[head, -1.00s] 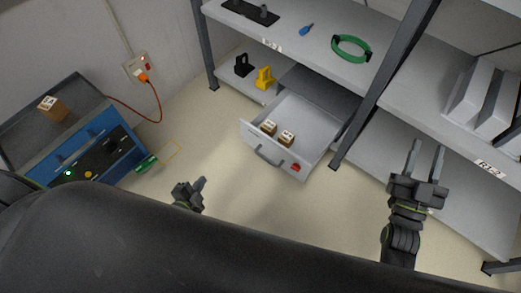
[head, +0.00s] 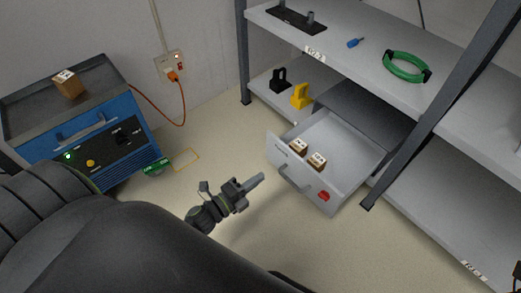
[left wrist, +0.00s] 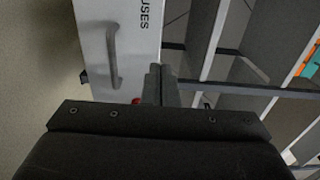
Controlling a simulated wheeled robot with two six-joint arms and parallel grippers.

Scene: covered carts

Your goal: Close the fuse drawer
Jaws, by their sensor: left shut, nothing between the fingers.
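The fuse drawer (head: 343,150) stands pulled out from under the shelf unit, with two small brown boxes (head: 317,161) inside. Its grey front has a bar handle (head: 293,179) and a red part (head: 323,196) near the right corner. In the left wrist view the drawer front (left wrist: 137,30) shows lettering ending in "USES" and the handle (left wrist: 113,56). My left gripper (head: 261,177) is shut and empty, in front of the drawer and pointing toward it. In the left wrist view its fingers (left wrist: 160,68) overlap the drawer front's edge; contact cannot be told. My right gripper is out of view.
A dark shelf post (head: 425,125) stands right of the drawer. Black and yellow padlock-like items (head: 301,97) sit on the lower shelf, left of it. A blue machine (head: 105,135) with a brown box on top stands at left. Floor before the drawer is clear.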

